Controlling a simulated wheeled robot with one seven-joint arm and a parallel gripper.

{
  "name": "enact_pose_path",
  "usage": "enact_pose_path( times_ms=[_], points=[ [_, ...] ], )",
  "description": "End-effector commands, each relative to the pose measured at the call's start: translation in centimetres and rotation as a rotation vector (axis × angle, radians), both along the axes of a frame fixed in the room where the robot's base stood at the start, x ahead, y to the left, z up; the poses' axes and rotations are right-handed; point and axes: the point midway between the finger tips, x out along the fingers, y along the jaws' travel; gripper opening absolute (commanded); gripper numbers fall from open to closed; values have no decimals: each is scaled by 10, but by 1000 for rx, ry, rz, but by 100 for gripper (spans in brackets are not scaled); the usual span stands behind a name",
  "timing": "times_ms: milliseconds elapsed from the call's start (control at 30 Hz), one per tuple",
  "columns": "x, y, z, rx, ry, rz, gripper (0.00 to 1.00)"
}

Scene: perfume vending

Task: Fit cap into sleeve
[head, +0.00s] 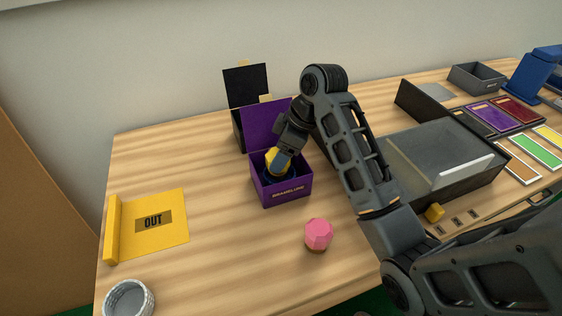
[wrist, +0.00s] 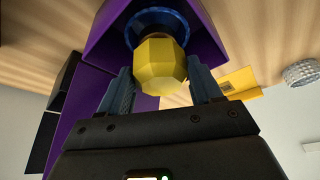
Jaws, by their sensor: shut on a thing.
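The yellow faceted cap (wrist: 160,66) is between the fingers of my gripper (wrist: 162,88) in the wrist view. In the head view my gripper (head: 280,160) reaches down into the open purple box (head: 286,193), shut on the cap (head: 271,156). A dark blue round ring (wrist: 160,18), which looks like the sleeve, is inside the box directly beyond the cap. The cap overlaps the ring's middle in the wrist view; I cannot tell how deep it sits. The ring is mostly hidden in the head view.
A pink faceted piece (head: 319,234) stands in front of the box. A black open box (head: 237,127) is behind it. A yellow OUT mat (head: 177,238) and a grey round container (head: 129,300) are at left. A large dark tray (head: 440,155) is at right. Table between mat and box is clear.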

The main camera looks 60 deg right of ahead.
Motion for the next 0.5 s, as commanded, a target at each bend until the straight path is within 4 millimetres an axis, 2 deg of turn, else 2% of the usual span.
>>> enact_pose_path(
  times_ms=[200, 500],
  points=[
    [-1, 0, -28, 3, 1, -2, 27],
    [0, 0, -31, 0, 0, 0, 27]
  ],
)
